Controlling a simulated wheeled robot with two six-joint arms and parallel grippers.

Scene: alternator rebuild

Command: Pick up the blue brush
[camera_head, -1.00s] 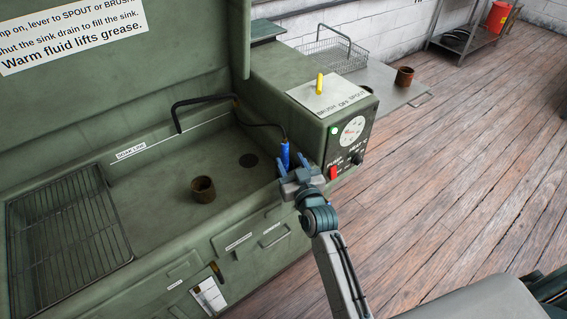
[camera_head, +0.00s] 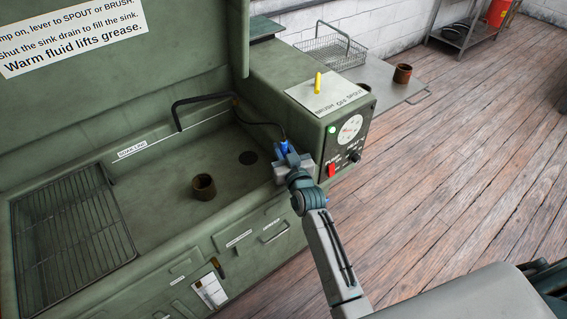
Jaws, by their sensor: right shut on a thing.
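The blue brush (camera_head: 285,147) is at the right end of the green sink, with a black hose (camera_head: 264,124) running from its top to the sink's back wall. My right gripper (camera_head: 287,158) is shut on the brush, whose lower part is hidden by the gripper. I cannot tell whether the brush is clear of its resting place. My left gripper is not in view.
A rusty cup-shaped part (camera_head: 204,187) stands in the sink basin, right of a wire rack (camera_head: 70,235). A black bent spout (camera_head: 205,99) arches over the basin. The control box (camera_head: 335,115) with a yellow lever (camera_head: 318,82) stands close behind my right gripper.

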